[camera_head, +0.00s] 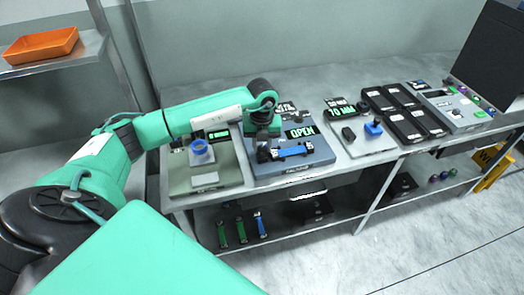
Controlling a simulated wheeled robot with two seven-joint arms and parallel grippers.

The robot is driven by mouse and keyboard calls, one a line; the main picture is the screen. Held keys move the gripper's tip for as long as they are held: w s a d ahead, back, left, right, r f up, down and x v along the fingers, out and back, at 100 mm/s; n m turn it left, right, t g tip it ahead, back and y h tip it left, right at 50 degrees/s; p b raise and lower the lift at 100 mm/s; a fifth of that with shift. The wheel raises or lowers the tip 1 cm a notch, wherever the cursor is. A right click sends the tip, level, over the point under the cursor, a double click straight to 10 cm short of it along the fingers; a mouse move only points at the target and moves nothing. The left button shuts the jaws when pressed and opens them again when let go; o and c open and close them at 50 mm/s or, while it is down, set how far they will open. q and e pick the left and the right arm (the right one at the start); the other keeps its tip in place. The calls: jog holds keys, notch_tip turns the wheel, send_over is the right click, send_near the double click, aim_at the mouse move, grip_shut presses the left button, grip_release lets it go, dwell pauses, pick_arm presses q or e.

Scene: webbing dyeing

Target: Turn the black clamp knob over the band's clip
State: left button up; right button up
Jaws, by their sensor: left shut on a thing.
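My left gripper (263,141) points down over the left part of the blue-grey fixture (323,156), whose display reads "OPEN". It is shut on the black clamp knob (263,155), which its fingers mostly hide. A blue band (292,151) lies across the fixture to the right of the knob, with a dark end piece on its right. The band's clip at the left end is too small and covered to make out. My right gripper is not in view.
Left of the fixture is a grey-green plate with a blue ring-shaped part (201,149). To the right are a plate with a blue knob (373,128), several black cases (404,127) and a button panel (458,108). An orange tray (40,47) sits on the left shelf.

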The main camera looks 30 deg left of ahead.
pick_arm(q)
jog(key=m+b, duration=0.5)
jog(key=m, duration=0.1)
jog(key=shift+f, duration=0.1)
jog(key=shift+m+b, duration=0.75)
jog(key=shift+m, duration=0.35)
jog(key=shift+r+m+b, duration=0.2)
jog(key=shift+m+b, duration=0.25)
jog(key=shift+m, duration=0.35)
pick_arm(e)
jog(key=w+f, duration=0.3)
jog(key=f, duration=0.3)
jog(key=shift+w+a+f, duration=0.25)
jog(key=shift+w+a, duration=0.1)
pick_arm(q)
jog(key=o, duration=1)
